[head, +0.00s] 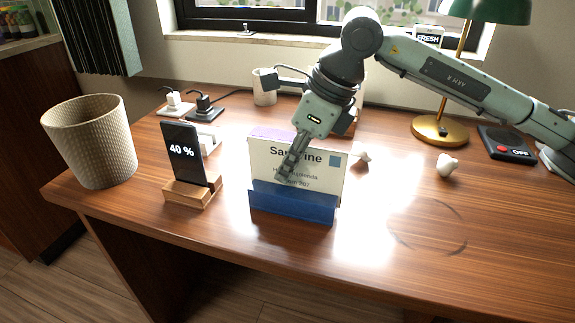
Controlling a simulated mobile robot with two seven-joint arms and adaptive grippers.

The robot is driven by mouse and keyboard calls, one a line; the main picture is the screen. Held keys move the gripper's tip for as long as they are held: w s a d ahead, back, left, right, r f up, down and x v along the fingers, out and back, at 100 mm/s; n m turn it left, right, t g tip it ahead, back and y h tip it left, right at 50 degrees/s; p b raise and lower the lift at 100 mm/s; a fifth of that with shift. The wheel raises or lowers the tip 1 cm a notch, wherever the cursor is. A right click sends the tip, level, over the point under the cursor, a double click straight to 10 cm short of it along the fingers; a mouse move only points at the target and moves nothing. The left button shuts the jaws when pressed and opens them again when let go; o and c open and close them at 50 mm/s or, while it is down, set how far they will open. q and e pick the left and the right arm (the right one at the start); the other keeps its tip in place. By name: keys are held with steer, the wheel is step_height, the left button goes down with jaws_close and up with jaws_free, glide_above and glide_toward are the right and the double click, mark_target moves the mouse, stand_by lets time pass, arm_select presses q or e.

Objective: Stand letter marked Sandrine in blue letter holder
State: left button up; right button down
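My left gripper is not in view.
A phone (181,153) on a wooden stand (192,190) is left of the holder, with a woven bin (90,143) farther left. Behind are chargers (204,106) and a cup (264,88). A lamp (440,130), a crumpled white piece (447,166) and a black switch box (508,145) stand right. The front right desk is clear.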

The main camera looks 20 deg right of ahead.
steer(key=c, duration=1.6)
jaws_free()
steer(key=shift+c, duration=0.2)
